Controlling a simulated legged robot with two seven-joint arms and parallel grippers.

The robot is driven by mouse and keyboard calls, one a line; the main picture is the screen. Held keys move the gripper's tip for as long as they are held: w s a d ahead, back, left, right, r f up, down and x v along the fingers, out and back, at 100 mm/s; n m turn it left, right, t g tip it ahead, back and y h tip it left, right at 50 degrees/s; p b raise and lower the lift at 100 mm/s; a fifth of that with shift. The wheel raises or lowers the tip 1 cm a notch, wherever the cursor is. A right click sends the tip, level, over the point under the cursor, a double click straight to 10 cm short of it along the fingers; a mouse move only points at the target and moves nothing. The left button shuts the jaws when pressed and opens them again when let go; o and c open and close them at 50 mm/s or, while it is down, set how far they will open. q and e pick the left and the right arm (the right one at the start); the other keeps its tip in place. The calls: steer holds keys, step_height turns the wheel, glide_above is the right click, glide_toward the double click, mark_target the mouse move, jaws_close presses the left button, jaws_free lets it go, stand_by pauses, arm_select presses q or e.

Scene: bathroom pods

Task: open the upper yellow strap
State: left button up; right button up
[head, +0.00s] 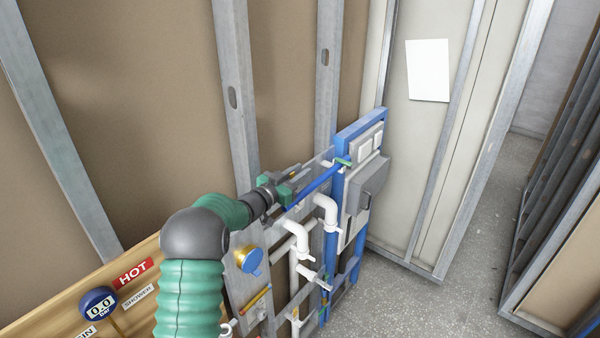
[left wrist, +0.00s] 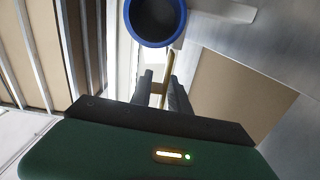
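My left gripper (head: 285,190) is at the end of my green and grey arm in the head view, in front of the metal frame by the blue pipe. In the left wrist view its two dark fingers (left wrist: 162,88) stand apart. A narrow yellow-tan strip (left wrist: 165,62), possibly the upper yellow strap, shows in and beyond the gap between them. I cannot tell whether the fingers touch it. The strap is not clearly recognisable in the head view. My right gripper is not in view.
A blue-rimmed round opening (left wrist: 155,18) is close beyond the fingers. White bent pipes (head: 300,238), a brass fitting with a blue cap (head: 249,260) and a blue frame with grey boxes (head: 368,180) stand nearby. A gauge (head: 98,302) is at lower left. Open floor (head: 400,300) lies right.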

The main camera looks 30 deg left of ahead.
arm_select(q)
steer(key=s+a+b, duration=0.1)
steer(key=s+b, duration=0.6)
steer(key=s, duration=0.9)
steer(key=shift+s+a, duration=0.3)
steer(key=shift+f, duration=0.1)
